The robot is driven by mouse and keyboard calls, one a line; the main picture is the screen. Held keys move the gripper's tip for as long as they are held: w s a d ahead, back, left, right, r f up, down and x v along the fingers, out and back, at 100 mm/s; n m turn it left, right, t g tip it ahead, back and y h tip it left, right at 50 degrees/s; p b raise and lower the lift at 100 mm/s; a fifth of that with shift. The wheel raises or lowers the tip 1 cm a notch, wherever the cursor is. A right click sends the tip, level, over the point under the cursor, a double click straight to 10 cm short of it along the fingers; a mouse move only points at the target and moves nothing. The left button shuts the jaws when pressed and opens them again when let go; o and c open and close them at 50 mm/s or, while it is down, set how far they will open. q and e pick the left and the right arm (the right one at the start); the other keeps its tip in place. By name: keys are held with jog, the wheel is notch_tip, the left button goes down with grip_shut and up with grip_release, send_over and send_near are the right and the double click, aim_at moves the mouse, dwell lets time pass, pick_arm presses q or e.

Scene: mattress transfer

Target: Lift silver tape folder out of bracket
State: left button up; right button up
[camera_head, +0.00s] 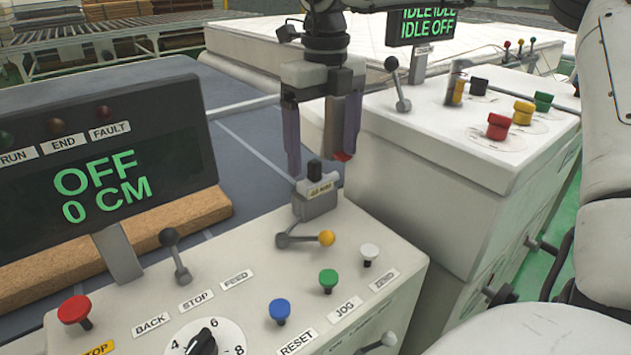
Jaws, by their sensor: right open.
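My right gripper (321,160) comes down from the top centre with its two fingers apart. It is above a small grey metal bracket unit (318,204) at the back edge of the white control console. A small label is on the bracket's front. I cannot clearly tell the silver tape folder apart from the bracket. A lever with a yellow ball (327,238) sits just in front. My left gripper is not in view.
The near console (230,260) carries a red button (75,311), blue, green and white knobs, and a dial. A display (105,180) reads "OFF 0 CM". A second white console (450,120) with coloured buttons stands at right. A blue-grey table surface (250,150) lies behind the gripper.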

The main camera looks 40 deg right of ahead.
aim_at(320, 171)
jog(key=shift+w+f, duration=0.15)
jog(key=shift+f, duration=0.75)
jog(key=shift+w+f, duration=0.2)
jog(key=shift+f, duration=0.75)
jog(key=shift+w+f, duration=0.15)
jog(key=shift+f, duration=0.75)
jog(key=c, duration=1.4)
